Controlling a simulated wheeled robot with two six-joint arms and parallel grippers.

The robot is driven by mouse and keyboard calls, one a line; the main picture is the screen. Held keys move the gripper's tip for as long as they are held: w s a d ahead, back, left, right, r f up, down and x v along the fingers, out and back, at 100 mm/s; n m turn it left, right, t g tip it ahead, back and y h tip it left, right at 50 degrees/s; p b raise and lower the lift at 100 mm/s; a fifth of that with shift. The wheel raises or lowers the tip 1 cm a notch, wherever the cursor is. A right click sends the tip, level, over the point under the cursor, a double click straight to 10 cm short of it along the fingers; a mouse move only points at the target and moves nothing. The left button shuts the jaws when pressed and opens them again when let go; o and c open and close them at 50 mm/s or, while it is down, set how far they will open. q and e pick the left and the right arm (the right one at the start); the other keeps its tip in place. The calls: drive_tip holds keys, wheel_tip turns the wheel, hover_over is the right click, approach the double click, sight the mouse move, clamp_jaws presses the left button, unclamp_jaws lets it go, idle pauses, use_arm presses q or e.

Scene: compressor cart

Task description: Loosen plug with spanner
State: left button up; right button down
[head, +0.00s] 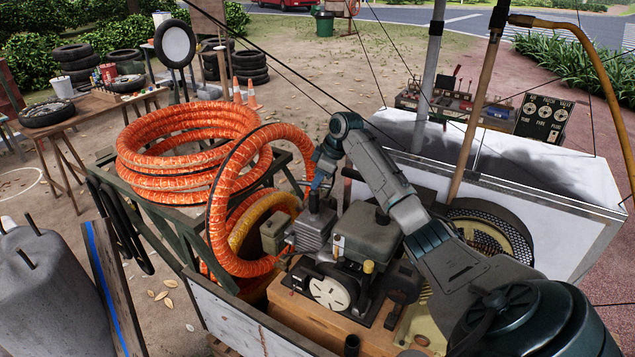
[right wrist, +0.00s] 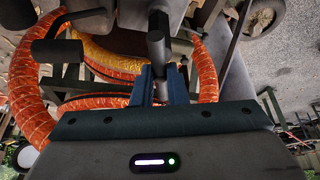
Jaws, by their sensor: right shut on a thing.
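My right gripper (head: 319,188) reaches down over the finned grey cylinder (head: 313,228) of the compressor engine. In the right wrist view its blue fingers (right wrist: 160,82) are shut on a grey metal shaft with a dark round end (right wrist: 156,48), which looks like the spanner. The shaft points away from me toward the engine. The plug itself is hidden behind the tool and fingers, so I cannot tell how the spanner sits on it. My left gripper is in neither view.
A boxy tank (head: 366,236) stands right of the cylinder. A wooden pole (head: 476,110) and thin cables rise behind my arm.

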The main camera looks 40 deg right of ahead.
wheel_tip(320, 180, up, 9)
drive_tip(key=shift+r, duration=0.15)
idle(1.1)
